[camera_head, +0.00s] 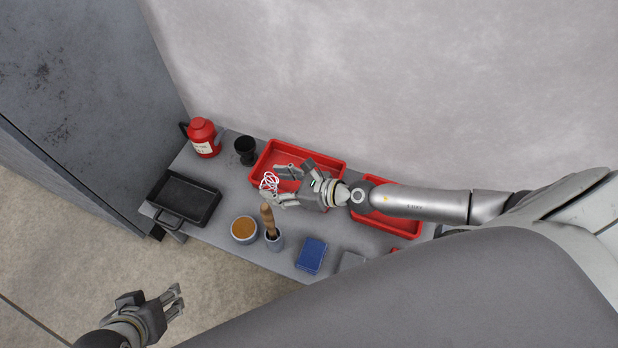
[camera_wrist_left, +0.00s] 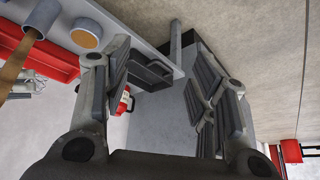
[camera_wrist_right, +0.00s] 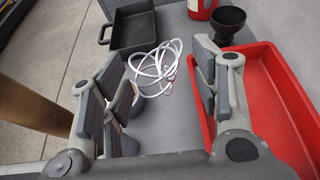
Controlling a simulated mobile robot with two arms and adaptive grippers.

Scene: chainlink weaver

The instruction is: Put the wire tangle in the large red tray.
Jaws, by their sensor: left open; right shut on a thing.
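The white wire tangle (camera_head: 268,182) is at the fingertips of my right gripper (camera_head: 283,182), by the near-left edge of a red tray (camera_head: 323,155). In the right wrist view the tangle (camera_wrist_right: 150,72) shows between the widely spaced fingers of my right gripper (camera_wrist_right: 170,75), with the tray (camera_wrist_right: 262,95) to its right. My right gripper is shut on the tangle. A second red tray (camera_head: 400,228) is partly hidden under my right arm, so I cannot compare their sizes surely. My left gripper (camera_head: 175,303) is open and empty, low at the left, off the table.
On the grey table (camera_head: 222,205) are a black pan (camera_head: 187,200), a red canister (camera_head: 203,138), a black goblet (camera_head: 245,148), an orange-topped bowl (camera_head: 244,229), a cup with a wooden handle (camera_head: 267,216) and a blue box (camera_head: 311,256). A grey cabinet (camera_head: 90,90) stands left.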

